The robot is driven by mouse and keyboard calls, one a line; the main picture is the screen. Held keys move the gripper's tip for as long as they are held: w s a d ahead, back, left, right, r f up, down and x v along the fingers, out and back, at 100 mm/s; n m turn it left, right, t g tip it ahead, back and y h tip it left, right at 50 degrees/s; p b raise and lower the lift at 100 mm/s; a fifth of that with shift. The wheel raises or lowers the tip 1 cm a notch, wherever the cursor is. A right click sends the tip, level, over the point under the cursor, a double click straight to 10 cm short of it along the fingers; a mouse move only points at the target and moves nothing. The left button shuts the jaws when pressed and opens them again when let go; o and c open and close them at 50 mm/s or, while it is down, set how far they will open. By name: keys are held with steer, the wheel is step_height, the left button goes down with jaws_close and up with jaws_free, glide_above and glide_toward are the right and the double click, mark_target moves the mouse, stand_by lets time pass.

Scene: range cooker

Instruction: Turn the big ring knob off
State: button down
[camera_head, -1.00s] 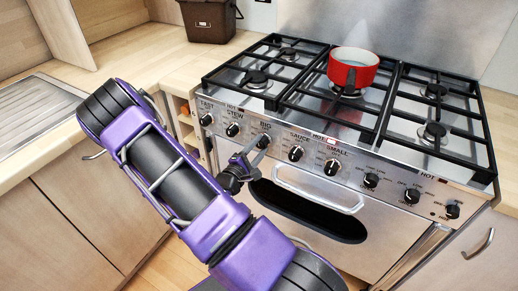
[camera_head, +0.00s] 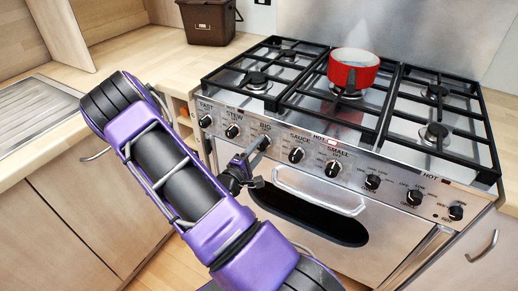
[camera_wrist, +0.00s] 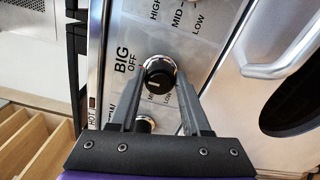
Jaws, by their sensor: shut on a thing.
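The big ring knob (camera_wrist: 159,77) is a round black knob on the cooker's steel front panel, under the label BIG with OFF beside it. In the wrist view it sits between my two fingertips, with a short pale mark on its face; I cannot tell exactly which setting the mark points to. My gripper (camera_head: 257,150) is at this knob in the head view, and its fingers and wrist partly hide the knob there. In the wrist view my gripper (camera_wrist: 158,84) has one finger on each side of the knob, shut on it.
The stew knob (camera_head: 232,131) is close on the left and the sauce knob (camera_head: 296,155) on the right. A steel oven handle (camera_head: 320,192) sticks out below. A red pot (camera_head: 353,70) stands on a middle burner. A wooden counter (camera_head: 150,60) lies left.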

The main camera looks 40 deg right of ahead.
steer(key=shift+c, duration=1.8)
jaws_free()
steer(key=v, duration=1.7)
steer(key=shift+a+p, duration=0.25)
steer(key=shift+p, duration=0.05)
steer(key=shift+s, duration=0.15)
